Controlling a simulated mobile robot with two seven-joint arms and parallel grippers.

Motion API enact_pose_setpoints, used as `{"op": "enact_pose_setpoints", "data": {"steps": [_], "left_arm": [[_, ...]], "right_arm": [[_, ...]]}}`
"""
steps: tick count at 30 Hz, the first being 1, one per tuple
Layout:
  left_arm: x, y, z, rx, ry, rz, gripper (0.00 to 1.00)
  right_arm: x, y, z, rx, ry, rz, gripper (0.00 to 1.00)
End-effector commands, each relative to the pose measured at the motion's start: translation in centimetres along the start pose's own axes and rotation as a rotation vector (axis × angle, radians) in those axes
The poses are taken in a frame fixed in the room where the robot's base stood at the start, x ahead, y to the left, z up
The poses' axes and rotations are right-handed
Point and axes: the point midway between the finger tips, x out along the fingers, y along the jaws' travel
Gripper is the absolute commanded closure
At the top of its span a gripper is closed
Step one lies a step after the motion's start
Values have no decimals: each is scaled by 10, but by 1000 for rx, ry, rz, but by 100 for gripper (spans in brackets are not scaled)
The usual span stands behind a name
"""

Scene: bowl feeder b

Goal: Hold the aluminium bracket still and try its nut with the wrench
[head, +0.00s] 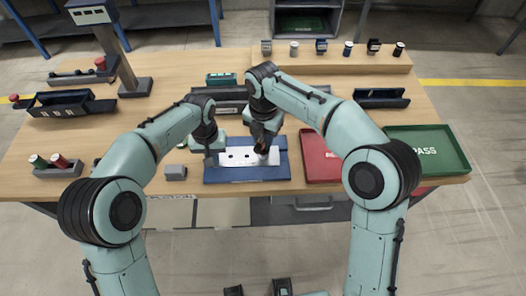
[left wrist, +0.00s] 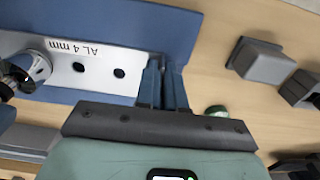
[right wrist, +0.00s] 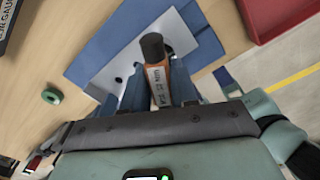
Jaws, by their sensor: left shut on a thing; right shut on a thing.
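The aluminium bracket (head: 238,157), a pale plate with dark holes, lies on a blue mat (head: 250,174). In the left wrist view the bracket (left wrist: 95,82) reads "AL 4 mm". My left gripper (head: 211,160) is shut on the bracket's end; its fingers (left wrist: 166,88) show there. A round metal nut (left wrist: 38,66) sits on the plate, with a dark tool end beside it. My right gripper (head: 264,145) is shut on the wrench, which has an orange-brown labelled handle (right wrist: 158,88) and black end, above the plate. Whether the wrench sits on the nut is hidden.
A red tray (head: 319,170) lies right of the mat and a green "PASS" tray (head: 425,166) further right. A small grey block (head: 175,172) stands left of the mat. Dark fixtures and a back shelf (head: 330,58) line the table.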

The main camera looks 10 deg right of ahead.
Motion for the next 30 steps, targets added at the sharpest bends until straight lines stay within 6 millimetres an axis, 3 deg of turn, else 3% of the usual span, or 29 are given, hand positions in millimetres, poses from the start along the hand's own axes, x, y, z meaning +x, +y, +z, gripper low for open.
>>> {"op": "enact_pose_setpoints", "data": {"steps": [21, 30], "left_arm": [[0, 0, 0, 0, 1, 0, 100], [0, 0, 0, 0, 1, 0, 100]], "right_arm": [[-38, 0, 0, 0, -1, 2, 100], [-44, 0, -1, 0, 0, 1, 100]]}}
